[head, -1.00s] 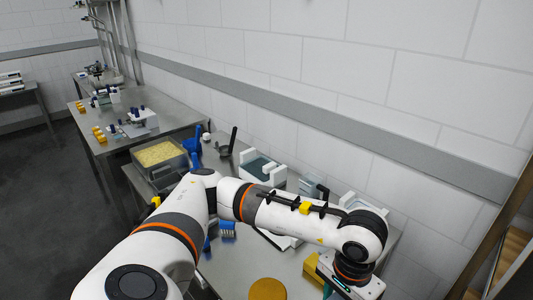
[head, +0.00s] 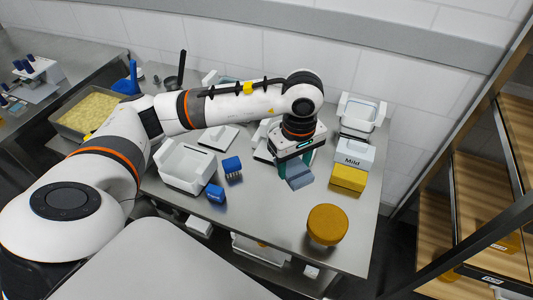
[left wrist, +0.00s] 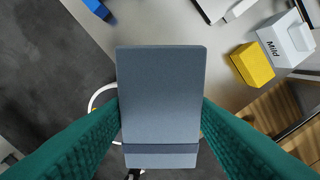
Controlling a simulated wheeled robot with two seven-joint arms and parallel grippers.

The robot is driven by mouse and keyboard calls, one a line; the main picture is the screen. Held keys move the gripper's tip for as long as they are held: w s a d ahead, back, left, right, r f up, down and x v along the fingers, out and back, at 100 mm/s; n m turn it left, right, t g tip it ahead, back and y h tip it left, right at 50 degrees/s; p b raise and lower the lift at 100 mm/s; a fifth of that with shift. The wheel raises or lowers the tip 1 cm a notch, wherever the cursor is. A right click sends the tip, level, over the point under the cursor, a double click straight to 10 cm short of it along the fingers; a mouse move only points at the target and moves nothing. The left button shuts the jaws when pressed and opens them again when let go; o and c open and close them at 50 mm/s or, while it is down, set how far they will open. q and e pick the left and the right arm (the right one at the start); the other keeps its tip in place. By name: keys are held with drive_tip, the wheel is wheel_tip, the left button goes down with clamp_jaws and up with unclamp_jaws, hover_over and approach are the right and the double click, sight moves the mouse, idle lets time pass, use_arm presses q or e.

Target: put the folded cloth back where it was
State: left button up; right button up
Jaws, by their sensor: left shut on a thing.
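The folded cloth (head: 299,176) is a flat grey-blue rectangle. My left gripper (head: 294,163) is shut on it, and the cloth hangs below the fingers above the steel table (head: 260,215). In the left wrist view the cloth (left wrist: 160,95) fills the middle between the teal fingers of my left gripper (left wrist: 160,125), with a band across its lower end. The table and floor show well beyond it, so it looks clear of the surface. My right gripper is not in view.
A yellow block (head: 347,178) and a white box marked "Mild" (head: 354,154) stand right of the cloth. A round yellow cheese (head: 327,225) is in front. The table front-centre is bare.

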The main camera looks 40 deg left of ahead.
use_arm(q)
drive_tip(key=w+f+n, duration=0.1)
drive_tip(key=n, duration=0.1)
drive_tip(key=a+f+n+b, duration=0.1)
drive_tip(key=n, duration=0.2)
drive_tip(key=w+a+n, duration=0.1)
drive_tip(key=n, duration=0.1)
drive_tip(key=shift+w+f+b, duration=0.35)
drive_tip(key=shift+f, duration=0.05)
drive_tip(key=w+a+f+n+b, duration=0.2)
drive_tip(key=w+f+n+b, duration=0.1)
drive_tip(key=n, duration=0.8)
drive_tip(key=n+b, duration=0.5)
drive_tip(key=n, duration=1.6)
approach(271, 183)
wheel_tip(271, 183, down, 2)
drive_tip(key=shift+f+p, duration=0.25)
drive_tip(key=shift+p, duration=0.1)
drive_tip(key=shift+f, duration=2)
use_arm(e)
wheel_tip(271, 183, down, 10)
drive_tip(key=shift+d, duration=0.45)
